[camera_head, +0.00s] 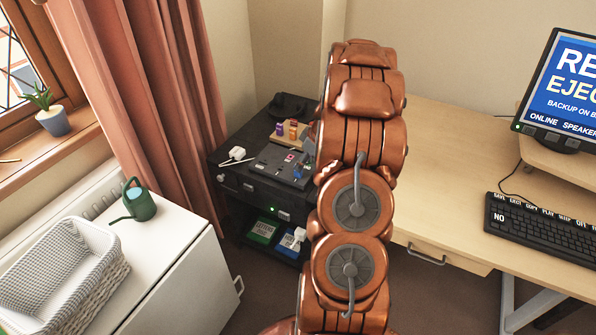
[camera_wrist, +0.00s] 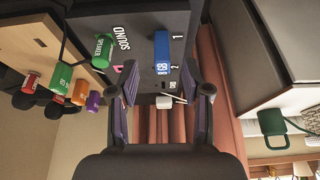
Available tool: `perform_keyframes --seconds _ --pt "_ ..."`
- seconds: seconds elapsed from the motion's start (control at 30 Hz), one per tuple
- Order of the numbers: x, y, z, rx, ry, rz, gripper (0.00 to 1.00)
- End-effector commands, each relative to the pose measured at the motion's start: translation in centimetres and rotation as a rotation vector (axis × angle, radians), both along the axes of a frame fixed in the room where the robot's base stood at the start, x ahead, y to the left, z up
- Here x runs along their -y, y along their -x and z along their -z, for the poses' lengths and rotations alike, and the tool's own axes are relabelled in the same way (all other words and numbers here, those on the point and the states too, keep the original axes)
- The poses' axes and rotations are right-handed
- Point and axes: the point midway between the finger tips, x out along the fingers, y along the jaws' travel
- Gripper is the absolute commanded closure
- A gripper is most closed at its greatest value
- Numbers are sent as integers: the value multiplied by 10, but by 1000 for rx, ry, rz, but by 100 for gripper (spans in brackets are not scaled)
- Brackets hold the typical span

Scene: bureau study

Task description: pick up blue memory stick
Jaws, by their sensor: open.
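The blue memory stick (camera_wrist: 161,54) shows in the wrist view with white lettering on its side. It appears to stand at the dark panel, beside the printed numbers 1 and 2. My gripper (camera_wrist: 160,80) is open. Its two dark fingers lie on either side of the lower end of the stick in the picture, with clear gaps. I cannot tell how far in depth the fingertips are from it. In the head view my copper-coloured arm reaches over the black cabinet (camera_head: 233,183) and hides most of the gripper; I cannot make out the stick surely there.
In the wrist view a green speaker plug (camera_wrist: 103,50) sits near the stick, and a white plug (camera_wrist: 166,102) shows between the fingers. Red, green, orange and purple sticks (camera_wrist: 93,101) stand at the left. The desk (camera_head: 440,140) is right of my arm.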

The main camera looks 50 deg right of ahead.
Motion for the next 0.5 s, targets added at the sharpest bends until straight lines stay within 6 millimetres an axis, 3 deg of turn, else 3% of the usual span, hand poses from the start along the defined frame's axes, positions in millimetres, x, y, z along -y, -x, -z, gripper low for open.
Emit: perform_keyframes --seconds 0.3,0.5 --pt "-8 -14 31 -3 -3 -2 52" --pt "-7 -16 35 -2 0 -1 52"
